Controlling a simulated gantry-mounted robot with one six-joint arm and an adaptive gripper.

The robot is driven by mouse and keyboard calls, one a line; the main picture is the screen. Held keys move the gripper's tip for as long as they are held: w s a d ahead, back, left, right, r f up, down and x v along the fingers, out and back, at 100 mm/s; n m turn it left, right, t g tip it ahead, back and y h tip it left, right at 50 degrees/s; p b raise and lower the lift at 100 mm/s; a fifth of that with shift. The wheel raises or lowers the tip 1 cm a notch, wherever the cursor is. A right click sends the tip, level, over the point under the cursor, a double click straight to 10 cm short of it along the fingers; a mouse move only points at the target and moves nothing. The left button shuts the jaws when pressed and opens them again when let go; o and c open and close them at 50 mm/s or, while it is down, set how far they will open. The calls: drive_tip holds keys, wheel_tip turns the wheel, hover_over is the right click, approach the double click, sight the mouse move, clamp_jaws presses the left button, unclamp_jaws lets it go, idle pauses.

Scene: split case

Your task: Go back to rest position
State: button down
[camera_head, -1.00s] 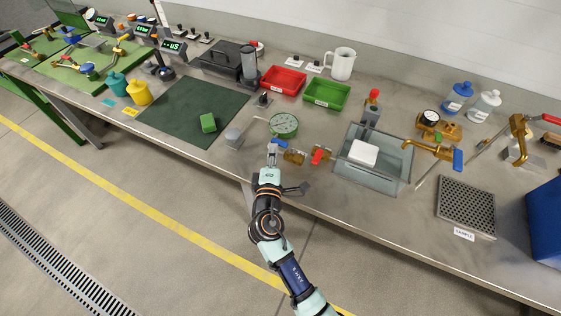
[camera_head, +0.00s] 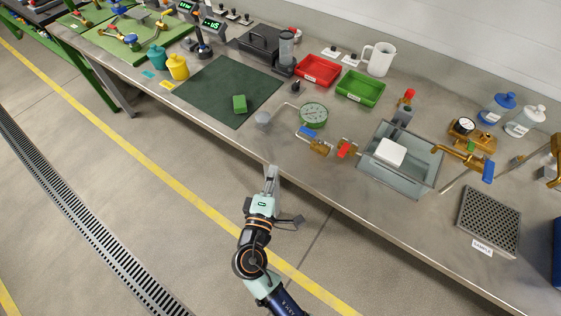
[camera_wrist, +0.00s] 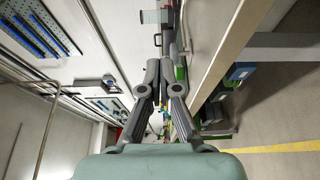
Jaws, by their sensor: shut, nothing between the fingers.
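My gripper (camera_head: 271,172) is shut and empty. In the head view it is at the front edge of the steel bench (camera_head: 345,190), with my arm reaching up from the bottom of the picture. It also shows in the wrist view (camera_wrist: 157,65), its fingers together with nothing between them.
A glass tank (camera_head: 428,171) with a white block stands right of the valves. Red (camera_head: 317,71) and green (camera_head: 361,86) trays stand behind. The floor before the bench is clear.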

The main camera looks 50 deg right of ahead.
idle(0.4)
drive_tip(key=a+r+m+t+y+p, duration=0.15)
drive_tip(key=a+r+y, duration=0.35)
drive_tip(key=a, duration=0.5)
drive_tip(key=w+a+r+m+t+y, duration=0.1)
drive_tip(key=a+r+t+y, duration=0.1)
drive_tip(key=a+r+y, duration=0.5)
drive_tip(key=a+r+m+t+y, duration=0.15)
drive_tip(key=a+y, duration=0.35)
drive_tip(key=a, duration=0.7)
wheel_tip(320, 180, up, 35)
drive_tip(key=d+p, duration=0.1)
drive_tip(key=p, duration=3.5)
drive_tip(key=shift+w+d+m+t, duration=0.15)
drive_tip(key=shift+m+t, duration=0.15)
drive_tip(key=shift+t, duration=0.1)
